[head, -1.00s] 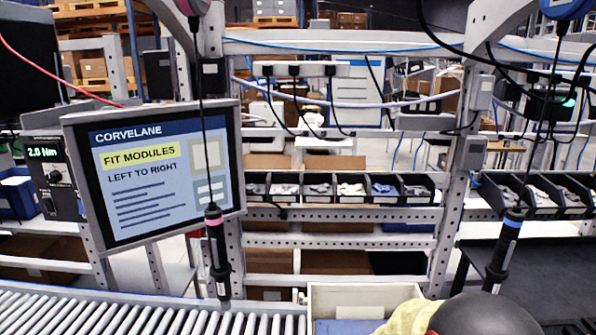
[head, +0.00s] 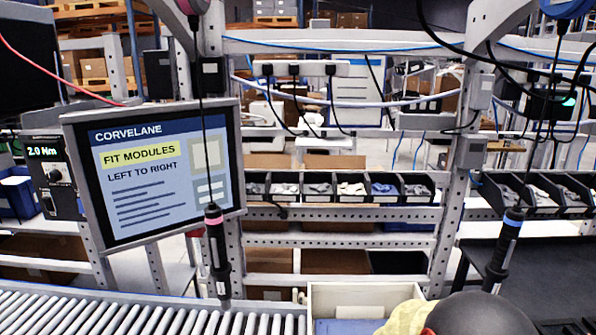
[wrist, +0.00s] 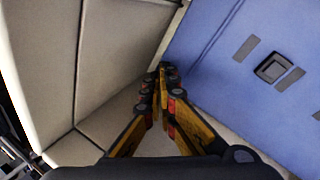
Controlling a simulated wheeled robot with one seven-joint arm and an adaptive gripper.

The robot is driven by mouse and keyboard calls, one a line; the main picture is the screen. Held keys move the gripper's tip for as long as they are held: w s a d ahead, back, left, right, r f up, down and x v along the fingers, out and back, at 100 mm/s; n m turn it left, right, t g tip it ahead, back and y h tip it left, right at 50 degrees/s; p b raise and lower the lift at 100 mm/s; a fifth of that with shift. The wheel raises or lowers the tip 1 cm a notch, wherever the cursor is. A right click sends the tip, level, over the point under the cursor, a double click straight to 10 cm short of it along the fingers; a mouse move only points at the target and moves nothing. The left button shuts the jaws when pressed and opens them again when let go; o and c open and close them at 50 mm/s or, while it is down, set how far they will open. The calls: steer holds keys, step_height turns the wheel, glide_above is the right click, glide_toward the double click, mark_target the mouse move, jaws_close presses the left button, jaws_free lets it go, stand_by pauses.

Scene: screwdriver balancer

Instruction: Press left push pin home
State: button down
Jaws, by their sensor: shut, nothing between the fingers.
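My gripper (wrist: 162,80) shows in the wrist view with its yellow and black fingers closed together and nothing between them. The fingertips are close to the seam between a pale wall (wrist: 105,60) and a blue panel (wrist: 215,75). A small black square piece (wrist: 272,68) sits on the blue panel, to the right of the fingertips and apart from them, with grey rectangles beside it. I cannot tell whether this piece is a push pin. No left push pin can be clearly made out; the fingers may hide it. The head view does not show the fingers.
In the head view a pale open box (head: 365,292) stands at the bottom centre, beside a roller conveyor (head: 130,315). Two screwdrivers hang on cables, one pink-banded (head: 217,250) and one blue-banded (head: 504,250). A monitor (head: 155,170) stands at the left. Parts bins (head: 340,200) line the back.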

steer(key=shift+r+p, duration=2.5)
steer(key=shift+p, duration=0.4)
step_height(320, 180, up, 13)
steer(key=p, duration=1.4)
